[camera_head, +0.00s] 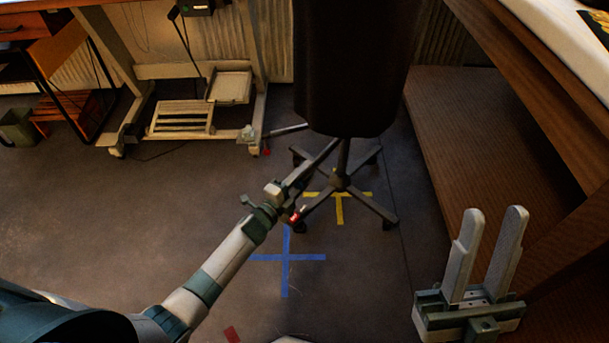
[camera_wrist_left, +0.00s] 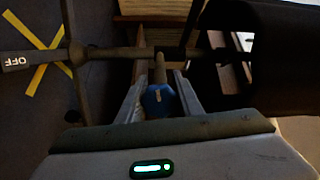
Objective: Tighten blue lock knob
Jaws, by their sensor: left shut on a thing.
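The blue lock knob (camera_wrist_left: 159,101) shows in the left wrist view, between the two fingers of my left gripper (camera_wrist_left: 158,82). The fingers are shut on its sides. A dark rod runs from the knob toward the stand's post. In the head view my left gripper (camera_head: 326,152) reaches to the stand (camera_head: 343,160) just below a black dress form (camera_head: 355,65); the knob cannot be made out there. My right gripper (camera_head: 494,225) is at the lower right of the head view, its two fingers pointing up, apart and empty.
The stand's wheeled base (camera_head: 342,184) is over a yellow tape cross (camera_head: 338,212). A blue tape cross (camera_head: 287,257) lies nearer on the floor. A wooden table with a low shelf (camera_head: 500,150) borders the right. A white metal frame (camera_head: 190,72) stands behind left.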

